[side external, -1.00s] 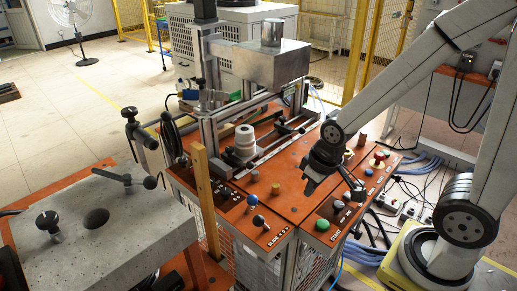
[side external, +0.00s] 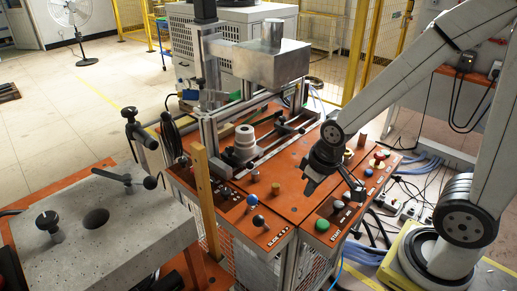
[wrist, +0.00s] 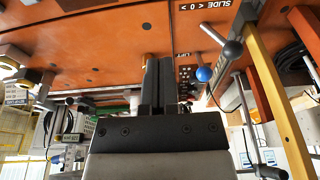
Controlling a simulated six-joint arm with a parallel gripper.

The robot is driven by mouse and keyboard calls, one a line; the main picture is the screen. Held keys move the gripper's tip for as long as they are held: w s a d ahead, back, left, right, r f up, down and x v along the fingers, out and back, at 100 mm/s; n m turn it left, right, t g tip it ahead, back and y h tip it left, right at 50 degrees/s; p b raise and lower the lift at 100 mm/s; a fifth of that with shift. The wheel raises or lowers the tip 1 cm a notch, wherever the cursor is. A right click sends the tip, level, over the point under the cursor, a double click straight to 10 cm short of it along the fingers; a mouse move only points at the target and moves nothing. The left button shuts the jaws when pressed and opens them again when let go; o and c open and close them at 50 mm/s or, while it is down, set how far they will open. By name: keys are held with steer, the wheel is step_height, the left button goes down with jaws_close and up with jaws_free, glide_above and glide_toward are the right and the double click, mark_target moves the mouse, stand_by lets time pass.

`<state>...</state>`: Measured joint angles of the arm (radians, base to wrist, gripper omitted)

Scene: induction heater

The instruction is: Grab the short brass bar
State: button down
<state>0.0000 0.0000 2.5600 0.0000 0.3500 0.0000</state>
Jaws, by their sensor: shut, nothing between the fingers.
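A short brass-coloured stub (side external: 275,188) stands upright on the orange bench top. In the side view it is left of my gripper (side external: 308,190). My gripper is shut and empty, pointing down above the bench, apart from the stub. Another brass-coloured cylinder (side external: 362,140) stands farther back on the right.
Blue (side external: 252,200) and black (side external: 258,220) ball knobs stand left of my gripper, near a yellow post (side external: 206,200). A green button (side external: 322,225) is in front. A white stacked cylinder (side external: 244,142) and a metal box (side external: 262,65) on a frame stand behind.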

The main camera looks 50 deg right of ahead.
mark_target(276, 185)
stand_by(0.4)
steer(key=shift+c, duration=1.6)
jaws_free()
steer(key=w+d+f+m+g+y, duration=0.1)
steer(key=m+y, duration=0.1)
steer(key=m, duration=0.2)
steer(key=w+d+f+m+g+y, duration=0.1)
steer(key=f+m+y, duration=0.1)
steer(key=m, duration=0.2)
steer(key=w+d+f+m+g+y, duration=0.1)
steer(key=w+d+f+m+y, duration=0.1)
steer(key=m, duration=0.2)
steer(key=shift+f+m+g+y, duration=0.25)
steer(key=shift+m+g+y, duration=0.05)
steer(key=shift+m+g, duration=0.1)
steer(key=w+d+m+t+y, duration=0.2)
steer(key=m, duration=0.1)
steer(key=w+d+f+m+t+y, duration=0.1)
steer(key=w+d+m+y, duration=0.1)
steer(key=m, duration=0.1)
steer(key=w+d+f+m+t+y, duration=0.1)
steer(key=w+d+m+t+y, duration=0.1)
steer(key=m, duration=0.1)
steer(key=shift+w+d+t, duration=0.3)
steer(key=shift+w, duration=0.05)
steer(key=shift+x, duration=4)
steer(key=shift+d+f, duration=0.1)
